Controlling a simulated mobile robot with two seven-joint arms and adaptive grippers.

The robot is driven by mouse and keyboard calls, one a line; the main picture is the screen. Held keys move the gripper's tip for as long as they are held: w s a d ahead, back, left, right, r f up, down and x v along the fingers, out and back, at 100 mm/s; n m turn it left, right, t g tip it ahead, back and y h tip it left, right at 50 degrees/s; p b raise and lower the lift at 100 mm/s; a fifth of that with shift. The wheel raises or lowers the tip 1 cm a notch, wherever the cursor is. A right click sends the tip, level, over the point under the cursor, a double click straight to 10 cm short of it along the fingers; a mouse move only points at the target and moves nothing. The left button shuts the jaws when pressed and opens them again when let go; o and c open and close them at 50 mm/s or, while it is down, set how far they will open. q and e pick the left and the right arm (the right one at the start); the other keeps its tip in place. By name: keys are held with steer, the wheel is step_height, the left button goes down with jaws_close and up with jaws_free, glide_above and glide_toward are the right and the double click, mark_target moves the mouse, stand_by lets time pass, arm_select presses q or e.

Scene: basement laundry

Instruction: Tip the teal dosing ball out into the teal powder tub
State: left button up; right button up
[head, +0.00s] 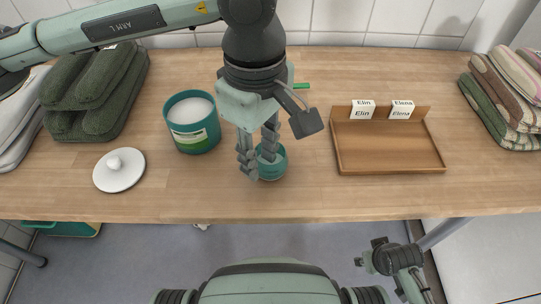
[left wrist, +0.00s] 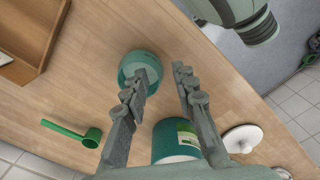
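The teal dosing ball (head: 273,170) stands on the wooden worktop with its round opening upward; it also shows in the left wrist view (left wrist: 127,66). I cannot tell whether anything is in it. My left gripper (head: 257,170) points down at it with fingers apart. In the left wrist view one finger overlaps the ball's opening and the other is outside the ball; contact is unclear. The teal powder tub (head: 192,137), open and filled with white powder, stands to the left of the gripper. My right gripper (head: 380,257) is low at the right, its fingers unclear.
A white knobbed lid (head: 119,171) lies left of the tub. A green scoop (left wrist: 75,134) lies behind the gripper. A wooden tray (head: 388,160) with name cards stands right. Folded towels (head: 95,90) lie at the left, more (head: 505,95) at the right. The front middle is clear.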

arm_select(q)
steer(key=shift+f, duration=1.2)
jaws_close()
steer(key=shift+r, duration=0.1)
